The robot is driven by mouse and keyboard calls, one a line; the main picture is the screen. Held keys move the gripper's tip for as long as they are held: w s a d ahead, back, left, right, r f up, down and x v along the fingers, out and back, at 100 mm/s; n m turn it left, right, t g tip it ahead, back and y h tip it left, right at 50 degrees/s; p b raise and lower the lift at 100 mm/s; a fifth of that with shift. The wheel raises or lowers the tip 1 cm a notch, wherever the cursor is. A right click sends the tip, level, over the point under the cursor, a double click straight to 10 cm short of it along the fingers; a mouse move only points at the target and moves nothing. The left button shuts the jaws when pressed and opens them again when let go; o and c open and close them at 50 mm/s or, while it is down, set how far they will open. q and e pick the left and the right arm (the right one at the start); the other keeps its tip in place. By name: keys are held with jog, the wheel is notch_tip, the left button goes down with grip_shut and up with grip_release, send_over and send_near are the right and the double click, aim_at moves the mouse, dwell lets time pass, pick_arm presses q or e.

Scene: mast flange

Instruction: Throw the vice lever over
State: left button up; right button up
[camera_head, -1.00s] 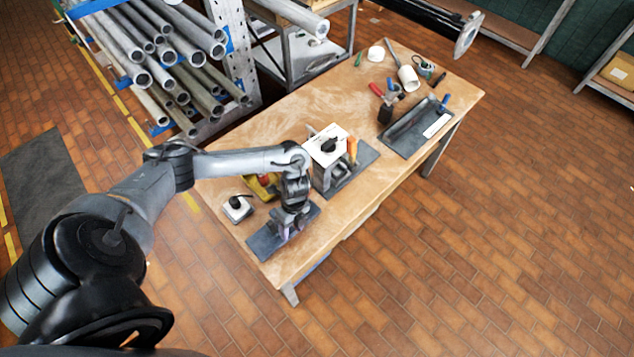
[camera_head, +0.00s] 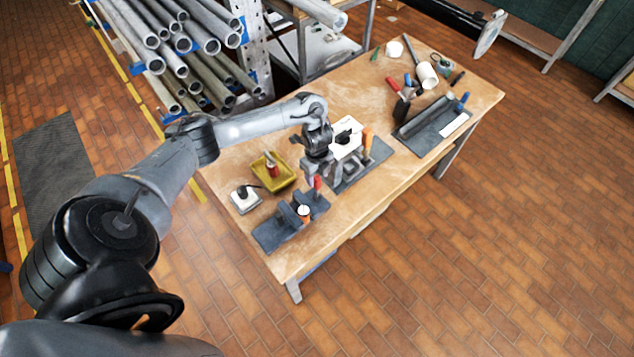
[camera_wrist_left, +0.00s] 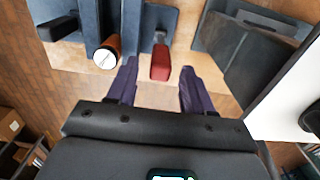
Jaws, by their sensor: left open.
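The small grey vice (camera_head: 290,220) stands on a dark plate at the near left of the bench. An upright lever with a red grip (camera_head: 317,183) is at its right end, and an orange cylinder with a white top (camera_head: 304,212) is on it. My left gripper (camera_head: 310,178) is just beyond the red grip and open. In the left wrist view, the red grip (camera_wrist_left: 160,62) lies in line with the gap between the purple fingers (camera_wrist_left: 157,88), slightly ahead of the tips. The orange cylinder (camera_wrist_left: 107,52) is left of the gap. I cannot tell whether anything touches.
A white-topped box fixture (camera_head: 347,132) stands close right of my gripper. A yellow tray (camera_head: 274,172) and a white switch box (camera_head: 245,199) are to the left.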

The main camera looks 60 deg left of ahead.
aim_at(317, 188)
pick_arm(q)
jog(key=shift+f, duration=1.6)
grip_shut()
